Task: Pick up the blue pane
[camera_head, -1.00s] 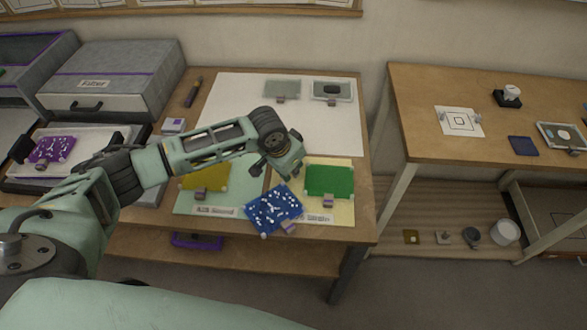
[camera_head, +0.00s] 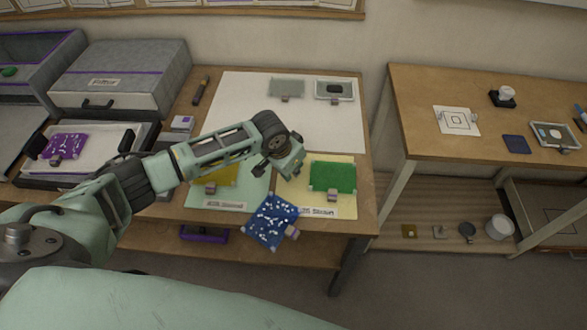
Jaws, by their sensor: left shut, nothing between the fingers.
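A blue pane with white spots (camera_head: 272,221) sits at the front edge of the left table, turned at an angle, with a small clip at its lower right corner. Its lower part reaches past the table edge in the picture; I cannot tell whether it rests or hangs there. My left gripper (camera_head: 281,171) is shut and empty, above and behind this pane, apart from it in the picture. Its fingers are hard to make out. A plain dark blue pane (camera_head: 516,144) lies on the right table. My right gripper is not in view.
A yellow pane (camera_head: 213,175), partly behind my left arm, lies on a green mat (camera_head: 245,192). A green pane (camera_head: 333,176) lies on a yellow mat (camera_head: 345,202). A purple pane (camera_head: 66,146) is in a tray at left. The white sheet (camera_head: 245,88) behind has free room.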

